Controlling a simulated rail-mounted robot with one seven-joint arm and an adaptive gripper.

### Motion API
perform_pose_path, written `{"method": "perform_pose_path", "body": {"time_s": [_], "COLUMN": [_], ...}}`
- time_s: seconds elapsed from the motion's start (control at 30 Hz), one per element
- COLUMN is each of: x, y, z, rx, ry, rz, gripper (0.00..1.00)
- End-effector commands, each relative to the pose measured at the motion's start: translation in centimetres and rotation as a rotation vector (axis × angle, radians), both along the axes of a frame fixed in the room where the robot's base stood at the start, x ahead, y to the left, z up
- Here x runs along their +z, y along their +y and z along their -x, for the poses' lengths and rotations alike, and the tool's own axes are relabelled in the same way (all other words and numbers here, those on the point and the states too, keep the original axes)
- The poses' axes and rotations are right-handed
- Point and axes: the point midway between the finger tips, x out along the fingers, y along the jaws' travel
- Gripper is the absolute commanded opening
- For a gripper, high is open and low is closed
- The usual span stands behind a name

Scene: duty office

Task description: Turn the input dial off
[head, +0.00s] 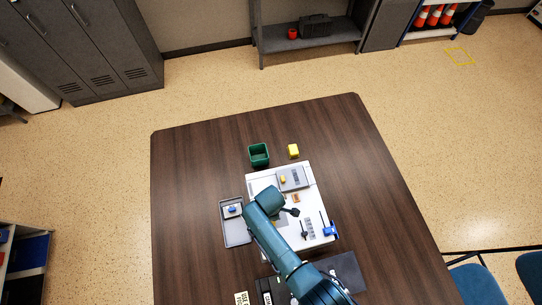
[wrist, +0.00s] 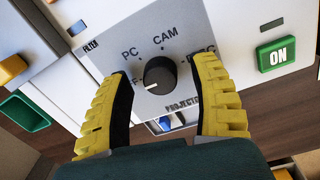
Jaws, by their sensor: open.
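The input dial (wrist: 160,76) is a round black knob on a grey plate (wrist: 190,22) in the wrist view. A white mark sits on its lower-left side. The labels PC and CAM show above it; the label at the right is partly covered, and at the left only an F shows beside a finger. My gripper (wrist: 162,68) is open, with one yellow ribbed finger on each side of the dial and a gap to it on both sides. In the head view the white console (head: 256,184) lies on the table, and my arm hides part of it.
A green ON button (wrist: 277,54) is right of the dial. On the dark wooden table (head: 195,165) are a green bin (head: 258,155), a yellow block (head: 293,151) and a grey tray (head: 238,236) holding a blue item (head: 233,210). The table's far left is clear.

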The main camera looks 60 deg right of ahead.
Motion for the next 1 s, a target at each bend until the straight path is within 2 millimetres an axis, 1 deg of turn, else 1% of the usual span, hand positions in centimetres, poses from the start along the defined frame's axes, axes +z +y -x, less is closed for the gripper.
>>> {"method": "perform_pose_path", "body": {"time_s": [0.13,0.3,0.4,0.5,0.63,1.0], "x": [2.8,7.3,9.3,10.7,11.4,11.4], "y": [0.1,0.3,0.4,0.5,0.5,0.5], "z": [0.1,0.2,0.3,0.4,0.4,0.4], "rx": [0.0,0.001,0.001,0.001,0.001,0.0], "ry": [-0.005,-0.003,-0.001,0.001,0.003,0.003], "rz": [0.002,0.001,0.0,0.0,-0.001,-0.001], "gripper": [0.62,0.62,0.62,0.62,0.62,0.62]}}
